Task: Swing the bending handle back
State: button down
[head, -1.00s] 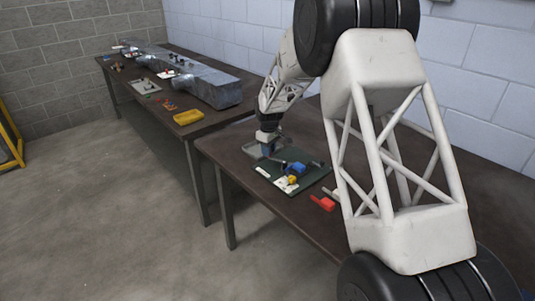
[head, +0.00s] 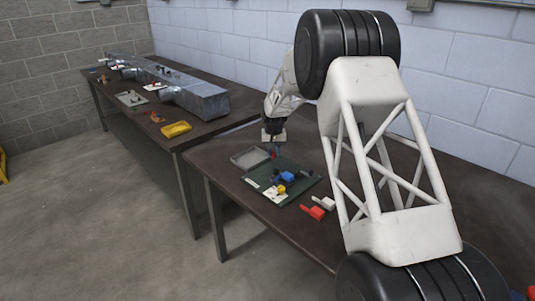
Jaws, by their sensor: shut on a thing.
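A dark green board (head: 300,190) lies on the near table and carries a small bending tool (head: 284,180) with blue, yellow and dark parts. My gripper (head: 272,146) is at the board's far left edge, pointing down. It is shut on a small blue upright piece (head: 273,153), which looks like the grip of the bending handle. The fingertips are small here, and how the handle joins the tool is hard to make out.
A grey tray (head: 250,158) lies just left of the board. A red piece (head: 317,213) and a pale piece (head: 324,202) lie to its right. A second table behind holds a metal duct (head: 195,98), a yellow tray (head: 176,129) and small parts. My arm hides part of the near table.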

jog(key=d+m, duration=0.3)
jog(key=shift+w+d+m, duration=0.15)
jog(key=shift+w+m, duration=0.1)
jog(key=shift+m, duration=0.15)
jog(key=shift+s+d+m, duration=0.2)
jog(key=shift+d+m, duration=1.1)
jog(key=shift+m, duration=0.3)
jog(key=c, duration=0.9)
grip_release()
jog(key=shift+r, duration=0.1)
notch_tip(320, 180, up, 8)
jog(key=shift+f, duration=0.2)
